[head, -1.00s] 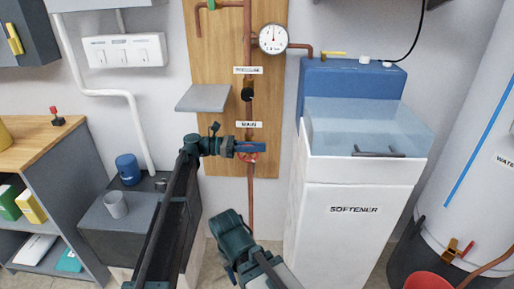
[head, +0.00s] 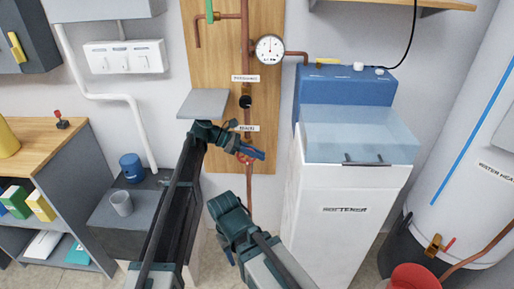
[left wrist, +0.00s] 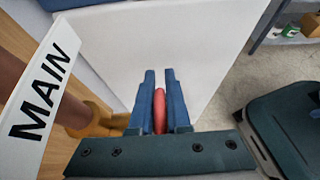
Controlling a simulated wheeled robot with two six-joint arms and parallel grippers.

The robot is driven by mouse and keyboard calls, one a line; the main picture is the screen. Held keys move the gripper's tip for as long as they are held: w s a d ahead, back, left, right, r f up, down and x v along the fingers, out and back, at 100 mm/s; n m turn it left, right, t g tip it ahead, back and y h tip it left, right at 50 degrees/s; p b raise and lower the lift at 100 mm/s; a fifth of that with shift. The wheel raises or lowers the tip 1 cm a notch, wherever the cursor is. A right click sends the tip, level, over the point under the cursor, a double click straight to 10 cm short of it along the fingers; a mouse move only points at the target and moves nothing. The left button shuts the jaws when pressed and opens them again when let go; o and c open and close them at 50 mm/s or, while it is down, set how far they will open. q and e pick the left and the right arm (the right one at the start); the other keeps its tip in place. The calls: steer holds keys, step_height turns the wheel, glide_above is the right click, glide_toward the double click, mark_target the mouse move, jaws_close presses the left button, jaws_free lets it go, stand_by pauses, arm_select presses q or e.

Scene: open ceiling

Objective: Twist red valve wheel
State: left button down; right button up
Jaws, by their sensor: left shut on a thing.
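The red valve wheel (head: 246,161) is on the copper pipe below the MAIN label (head: 248,128), mostly hidden behind my left gripper in the head view. My left gripper (head: 252,153) is shut on its rim. In the left wrist view, a red piece of the wheel (left wrist: 159,110) lies between the two blue fingers (left wrist: 160,102), beside the brass valve body (left wrist: 95,122). My right gripper (head: 226,246) hangs low in front, away from the wheel. Its fingers are mostly hidden, so I cannot tell its opening.
A grey shelf (head: 203,103) juts from the wooden board just above my left wrist. The white softener cabinet (head: 345,215) stands close on the right. A gauge (head: 270,48) is above. A grey cup (head: 121,203) and a blue mug (head: 131,167) are at left.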

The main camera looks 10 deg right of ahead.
arm_select(q)
steer(key=c, duration=0.9)
jaws_free()
